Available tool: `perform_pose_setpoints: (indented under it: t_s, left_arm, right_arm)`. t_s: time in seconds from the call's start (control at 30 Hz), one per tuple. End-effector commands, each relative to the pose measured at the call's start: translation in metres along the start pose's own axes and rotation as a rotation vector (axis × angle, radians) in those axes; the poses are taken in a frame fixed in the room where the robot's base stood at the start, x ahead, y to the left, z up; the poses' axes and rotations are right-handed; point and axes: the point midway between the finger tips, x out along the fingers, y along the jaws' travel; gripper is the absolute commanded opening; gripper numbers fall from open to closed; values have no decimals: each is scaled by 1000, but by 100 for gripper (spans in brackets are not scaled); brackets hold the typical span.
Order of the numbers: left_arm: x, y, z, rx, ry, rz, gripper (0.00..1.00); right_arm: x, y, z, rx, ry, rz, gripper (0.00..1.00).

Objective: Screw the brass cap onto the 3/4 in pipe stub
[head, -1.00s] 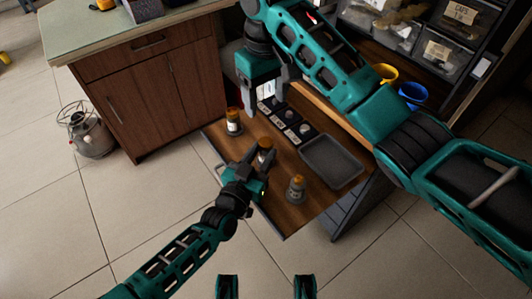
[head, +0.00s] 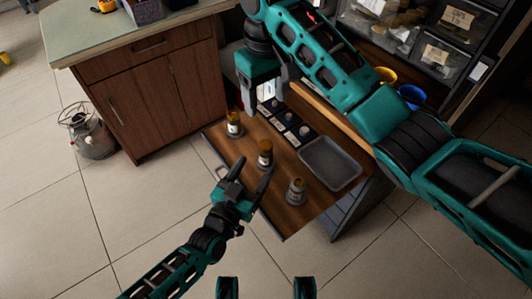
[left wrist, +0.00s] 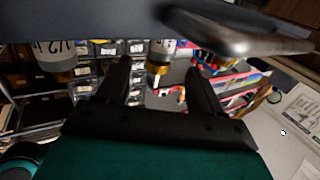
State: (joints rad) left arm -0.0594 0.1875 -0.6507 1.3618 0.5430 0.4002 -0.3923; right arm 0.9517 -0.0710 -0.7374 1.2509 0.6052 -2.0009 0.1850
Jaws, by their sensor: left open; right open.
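Three short pipe stubs with pale labels and brass-coloured tops stand upright on the wooden bench top (head: 283,215): a left stub (head: 234,124), a middle stub (head: 265,157) and a right stub (head: 296,192). I cannot tell whether the brass on the middle stub is a cap or bare pipe end. My left gripper (head: 252,174) is open and empty, just in front of the middle stub. In the left wrist view a labelled stub (left wrist: 161,50) shows beyond and between the open fingers, apart from them. A "1/2 in" stub (left wrist: 53,58) is at left. My right gripper (head: 264,94) is open above the bench's back.
A black strip (head: 283,122) with several small round fittings lies behind the stubs. An empty grey tray (head: 331,163) is to the right. Yellow and blue cups (head: 411,96) and labelled bins (head: 437,55) stand at the back. A wooden cabinet (head: 150,85) is at left.

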Motion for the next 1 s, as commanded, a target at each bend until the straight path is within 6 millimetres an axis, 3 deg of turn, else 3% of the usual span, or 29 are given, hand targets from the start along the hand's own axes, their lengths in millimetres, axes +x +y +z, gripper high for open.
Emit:
perform_pose_setpoints:
  t_s: [0.2, 0.4, 1.0]
  left_arm:
    - [-50, 0, -1, 1, -3, 0, 67]
    - [-75, 0, -1, 1, 0, 0, 67]
    - [-81, 0, -1, 1, 1, 0, 67]
  right_arm:
    - [-12, 0, 0, 0, 0, 0, 66]
    - [-15, 0, 0, 0, 0, 0, 66]
    - [-16, 0, 0, 0, 0, 0, 66]
